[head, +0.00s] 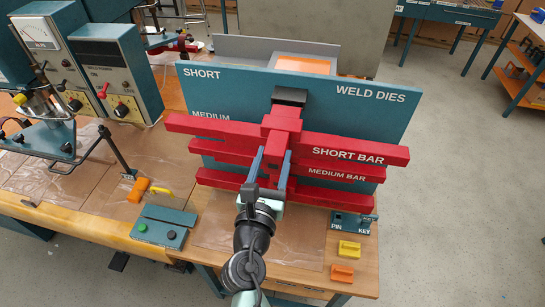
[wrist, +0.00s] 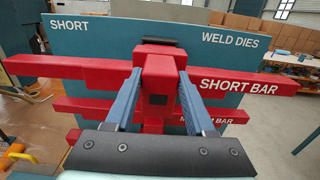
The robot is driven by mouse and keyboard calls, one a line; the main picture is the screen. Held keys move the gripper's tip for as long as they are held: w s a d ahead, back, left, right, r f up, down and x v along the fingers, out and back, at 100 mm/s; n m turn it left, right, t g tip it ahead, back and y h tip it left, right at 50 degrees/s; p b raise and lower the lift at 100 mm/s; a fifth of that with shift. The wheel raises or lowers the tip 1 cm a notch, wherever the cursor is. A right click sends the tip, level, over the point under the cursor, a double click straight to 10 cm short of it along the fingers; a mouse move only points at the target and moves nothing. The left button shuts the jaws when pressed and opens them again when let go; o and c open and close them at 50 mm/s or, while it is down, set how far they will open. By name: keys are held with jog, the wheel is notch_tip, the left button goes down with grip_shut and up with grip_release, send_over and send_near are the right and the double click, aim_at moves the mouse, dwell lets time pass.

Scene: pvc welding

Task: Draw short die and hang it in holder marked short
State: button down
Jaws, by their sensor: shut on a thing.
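The short die is a red crosspiece, the short bar (head: 347,151), lettered SHORT BAR on its right arm. It spans the front of a teal board (head: 385,115) and also shows in the wrist view (wrist: 241,83). My gripper (head: 272,165) is shut on its central red block, with one blue finger on each side; the gripper also shows in the wrist view (wrist: 160,97). A dark bracket (head: 289,96) sits just above the block. The word SHORT (head: 202,73) is at the board's upper left; a holder beside it cannot be made out.
The medium bar (head: 336,173) and another red bar lie just below the short bar. A button box (head: 164,228), a pin key stand (head: 353,223), and yellow (head: 348,250) and orange (head: 342,273) blocks are on the bench. Meter cabinets (head: 107,72) stand at left.

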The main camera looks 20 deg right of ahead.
aim_at(278, 142)
jog(key=shift+x, duration=3)
jog(key=shift+c, duration=0.8)
grip_release()
jog(key=shift+f, duration=0.15)
jog(key=shift+s+a, duration=0.15)
jog(key=shift+s, duration=0.1)
jog(key=b+v, duration=0.2)
jog(key=v, duration=1)
jog(key=shift+s, duration=0.15)
jog(key=shift+a, duration=0.15)
